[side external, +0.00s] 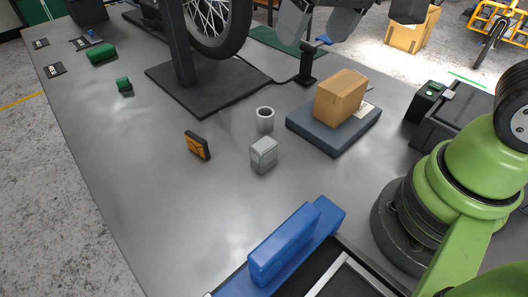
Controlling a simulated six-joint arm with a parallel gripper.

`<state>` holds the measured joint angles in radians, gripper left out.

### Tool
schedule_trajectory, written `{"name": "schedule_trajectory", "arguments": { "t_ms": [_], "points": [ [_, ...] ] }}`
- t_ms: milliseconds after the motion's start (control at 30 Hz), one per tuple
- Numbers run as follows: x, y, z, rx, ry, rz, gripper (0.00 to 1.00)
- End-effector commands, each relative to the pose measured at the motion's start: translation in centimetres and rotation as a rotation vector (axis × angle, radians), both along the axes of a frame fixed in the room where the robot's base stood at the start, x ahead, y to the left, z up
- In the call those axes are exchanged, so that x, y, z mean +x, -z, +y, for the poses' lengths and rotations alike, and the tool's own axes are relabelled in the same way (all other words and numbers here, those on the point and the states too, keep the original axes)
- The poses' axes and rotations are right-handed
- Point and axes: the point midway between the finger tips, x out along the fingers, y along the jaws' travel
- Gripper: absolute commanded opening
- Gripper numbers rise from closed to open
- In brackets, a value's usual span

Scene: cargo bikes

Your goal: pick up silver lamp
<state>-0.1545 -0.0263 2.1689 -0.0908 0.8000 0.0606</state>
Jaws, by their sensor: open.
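A small silver-grey block (263,154), which looks like the silver lamp, stands upright on the grey workbench (190,215) near the middle of the side external view. A short grey hollow cylinder (265,120) stands just behind it, with a small gap between them. An orange and black block (197,146) is to its left, apart from it. Nothing is touching the silver block. My gripper is not in view; only green and black parts of my arm show at the right.
A cardboard box (340,97) sits on a dark blue-grey platform (334,133) behind right. A blue block-shaped fixture (284,245) is in front. A bike wheel stand's base (207,87) is behind. Green items (102,54) lie far left. The bench left of the block is mostly clear.

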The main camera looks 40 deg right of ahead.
Motion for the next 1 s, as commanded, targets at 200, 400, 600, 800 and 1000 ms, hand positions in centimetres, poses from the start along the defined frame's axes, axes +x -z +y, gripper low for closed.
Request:
{"name": "schedule_trajectory", "arguments": {
  "t_ms": [200, 400, 600, 800, 1000],
  "points": [
    [4.1, 7.2, 2.5, -0.081, -0.105, 0.164, 0.83],
    [5.5, 12.9, 4.1, -0.135, -0.175, 0.256, 0.83],
    [5.6, 15.5, 4.5, -0.153, -0.198, 0.287, 0.83],
    [5.6, 18.5, 4.5, -0.154, -0.197, 0.290, 0.83],
    [5.5, 20.1, 4.5, -0.153, -0.197, 0.288, 0.83]
  ]
}}
